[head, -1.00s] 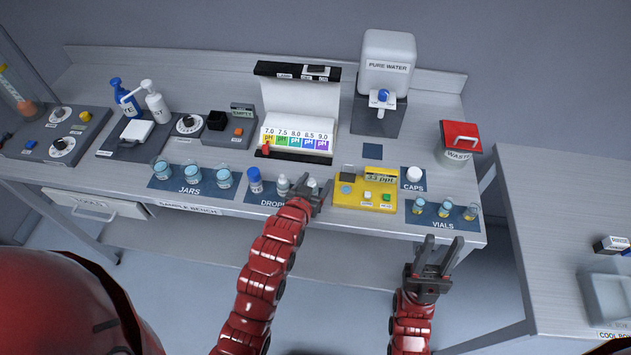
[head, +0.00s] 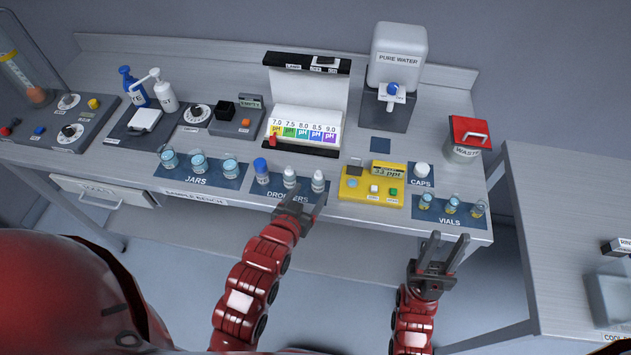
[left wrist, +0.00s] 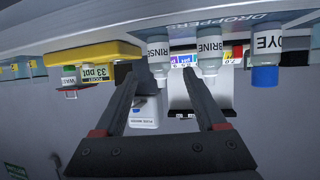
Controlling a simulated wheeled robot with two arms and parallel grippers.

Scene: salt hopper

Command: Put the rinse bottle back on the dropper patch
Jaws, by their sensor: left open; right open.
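The rinse bottle (head: 318,181) is small and white and stands upright at the right end of the blue dropper patch (head: 258,193). In the left wrist view, which is upside down, the rinse bottle (left wrist: 159,58) shows its RINSE label. My left gripper (head: 304,197) is open and empty at the bench's front edge, just in front of the bottle. In the left wrist view the bottle appears between its spread fingers (left wrist: 157,76); I see no contact. My right gripper (head: 451,238) is open and empty in front of the bench, below the vials.
The brine bottle (head: 290,178) and blue-capped dye bottle (head: 262,172) stand left of the rinse bottle on the patch. The yellow meter (head: 372,186) is close on the right. The pH card stand (head: 303,128) is behind. Jars (head: 199,164) are further left.

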